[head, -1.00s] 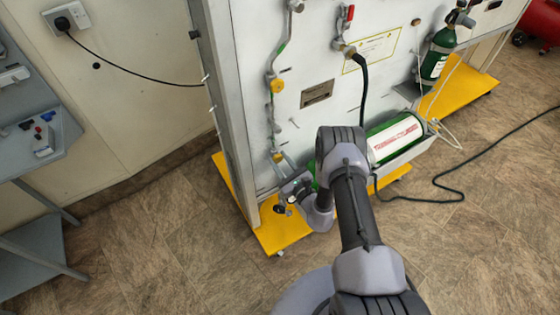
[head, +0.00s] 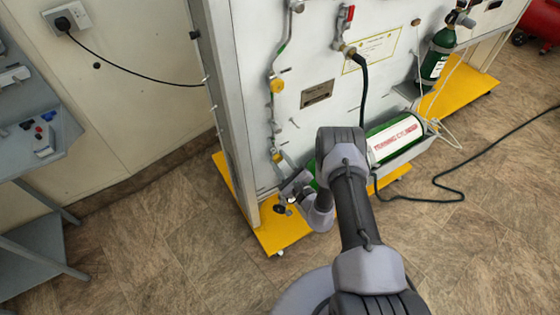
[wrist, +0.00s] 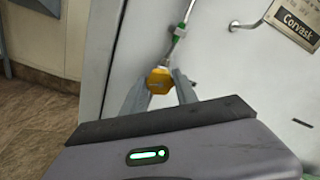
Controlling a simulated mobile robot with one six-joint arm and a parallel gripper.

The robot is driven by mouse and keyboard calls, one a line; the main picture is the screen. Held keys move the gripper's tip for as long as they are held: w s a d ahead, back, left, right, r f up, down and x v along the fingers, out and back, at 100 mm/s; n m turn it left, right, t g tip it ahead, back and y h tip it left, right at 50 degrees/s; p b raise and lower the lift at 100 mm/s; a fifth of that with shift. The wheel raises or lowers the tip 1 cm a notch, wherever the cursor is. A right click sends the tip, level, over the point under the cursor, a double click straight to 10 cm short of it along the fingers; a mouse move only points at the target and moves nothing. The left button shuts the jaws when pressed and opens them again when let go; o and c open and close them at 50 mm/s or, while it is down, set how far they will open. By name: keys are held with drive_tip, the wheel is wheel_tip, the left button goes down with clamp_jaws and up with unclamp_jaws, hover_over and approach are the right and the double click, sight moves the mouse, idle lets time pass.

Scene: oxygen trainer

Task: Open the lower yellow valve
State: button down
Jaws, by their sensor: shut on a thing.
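The lower yellow valve (head: 278,157) sits low on the left of the pale panel, on a thin pipe. In the wrist view the yellow valve (wrist: 159,80) is between the two grey fingers of my gripper (wrist: 160,88), which flank it closely. My gripper (head: 287,172) reaches the valve from below right in the head view and is shut on it. The fingertips are small there and partly hidden by my wrist. The upper yellow valve (head: 277,86) is higher on the same pipe, clear of my gripper.
A green and white cylinder (head: 395,140) lies in a holder right of my arm. A dark hose (head: 363,95) hangs from the panel. A yellow base (head: 278,238) juts out below. A black cable (head: 450,190) crosses the floor.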

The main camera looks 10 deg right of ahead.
drive_tip(key=shift+s+f, duration=0.1)
drive_tip(key=c, duration=0.9)
unclamp_jaws()
drive_tip(key=shift+c, duration=0.2)
drive_tip(key=p+v, duration=0.5)
drive_tip(key=v, duration=1.2)
drive_tip(key=shift+s+p, duration=0.15)
drive_tip(key=shift+p, duration=0.25)
